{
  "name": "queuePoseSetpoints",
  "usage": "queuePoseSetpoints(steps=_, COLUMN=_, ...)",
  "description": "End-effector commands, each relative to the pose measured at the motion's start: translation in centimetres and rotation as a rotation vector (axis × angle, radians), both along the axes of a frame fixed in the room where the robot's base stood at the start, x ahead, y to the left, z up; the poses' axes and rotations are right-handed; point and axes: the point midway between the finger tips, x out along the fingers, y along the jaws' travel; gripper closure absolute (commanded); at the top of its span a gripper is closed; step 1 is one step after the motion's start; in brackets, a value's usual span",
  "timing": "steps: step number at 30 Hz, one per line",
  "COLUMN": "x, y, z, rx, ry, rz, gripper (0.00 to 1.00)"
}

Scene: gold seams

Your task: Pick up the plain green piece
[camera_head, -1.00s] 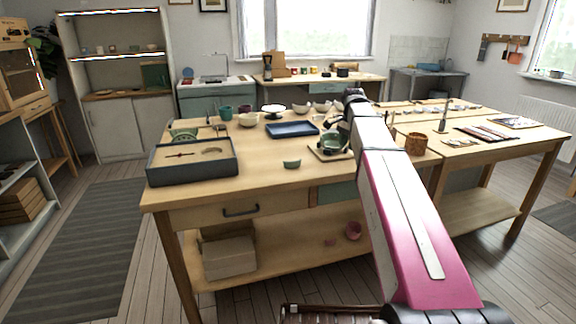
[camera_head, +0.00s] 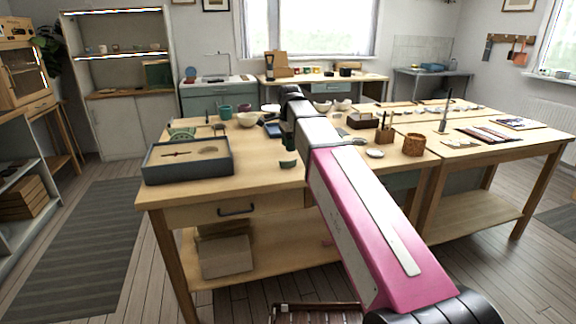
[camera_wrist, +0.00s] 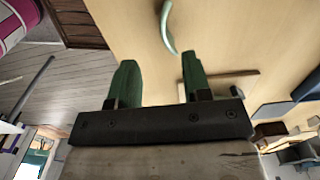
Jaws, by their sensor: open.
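A small curved green piece (camera_head: 288,163) lies on the wooden workbench, just left of my arm in the head view. A pale green curved piece (camera_wrist: 168,28), seemingly the same one, shows at the top of the wrist view. My gripper (camera_wrist: 158,62) is open, with its two green fingers apart and nothing between them. The curved piece is beyond the fingertips, apart from them. In the head view my arm largely hides the gripper. Another green piece (camera_head: 182,133) stands at the bench's left, behind the grey tray.
The grey tray (camera_head: 187,170) sits at the bench's front left. A cork-coloured cup (camera_head: 414,145) and a white dish (camera_head: 375,153) stand to the right.

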Motion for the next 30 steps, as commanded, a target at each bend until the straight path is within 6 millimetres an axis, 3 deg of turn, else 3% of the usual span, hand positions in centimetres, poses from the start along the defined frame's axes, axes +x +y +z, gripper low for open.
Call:
queuePoseSetpoints(steps=3, x=0.0, y=0.0, z=-1.7, rx=-0.001, ry=0.002, rz=0.0, gripper=0.56)
queuePoseSetpoints(steps=11, x=0.2, y=0.0, z=-3.3, rx=0.0, ry=0.001, rz=0.001, gripper=0.56)
queuePoseSetpoints(steps=21, x=0.7, y=0.1, z=-7.3, rx=0.0, ry=0.001, rz=0.001, gripper=0.56)
queuePoseSetpoints(steps=30, x=0.7, y=0.2, z=-7.9, rx=0.0, ry=0.0, rz=0.001, gripper=0.56)
